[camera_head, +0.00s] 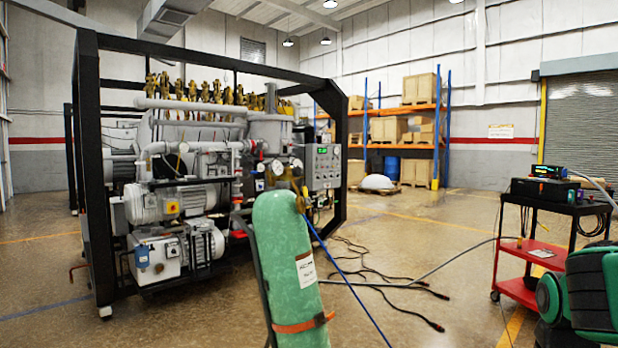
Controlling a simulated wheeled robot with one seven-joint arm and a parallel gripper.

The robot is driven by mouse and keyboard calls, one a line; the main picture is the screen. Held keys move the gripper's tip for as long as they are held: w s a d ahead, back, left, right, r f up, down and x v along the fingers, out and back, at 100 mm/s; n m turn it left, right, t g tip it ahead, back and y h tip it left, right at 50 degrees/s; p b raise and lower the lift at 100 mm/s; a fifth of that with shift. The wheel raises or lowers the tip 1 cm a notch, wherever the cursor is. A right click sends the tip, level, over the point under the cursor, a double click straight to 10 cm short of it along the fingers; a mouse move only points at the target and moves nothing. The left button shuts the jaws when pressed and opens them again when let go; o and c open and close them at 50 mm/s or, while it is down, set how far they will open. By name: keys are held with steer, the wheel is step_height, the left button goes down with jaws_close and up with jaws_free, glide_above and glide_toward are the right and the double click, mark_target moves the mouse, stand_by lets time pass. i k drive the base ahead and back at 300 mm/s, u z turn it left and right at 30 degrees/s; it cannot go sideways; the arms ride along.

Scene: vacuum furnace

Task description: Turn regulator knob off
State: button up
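A green gas cylinder (285,265) stands upright in the lower middle of the head view, with a white label and an orange strap low on it. A brass-coloured fitting (301,196) shows at its top, with a blue hose (335,262) running down from it to the right. White round gauges (277,168) show just above the cylinder top; I cannot tell whether they belong to its regulator or to the machine behind. The regulator knob is too small to make out. My gripper is not in view; a green and black part at the lower right is probably my arm.
A black-framed vacuum furnace machine (88,170) with pumps and pipes stands behind and left of the cylinder. A red and black cart (522,290) with equipment stands at the right. Cables (400,287) lie on the floor between. Shelving (408,108) with crates is far back.

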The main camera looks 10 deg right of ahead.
mark_target(296, 171)
steer(key=z, duration=1.95)
steer(key=k, duration=1.1)
steer(key=u, duration=1.3)
steer(key=i, duration=1.15)
steer(key=z, duration=0.05)
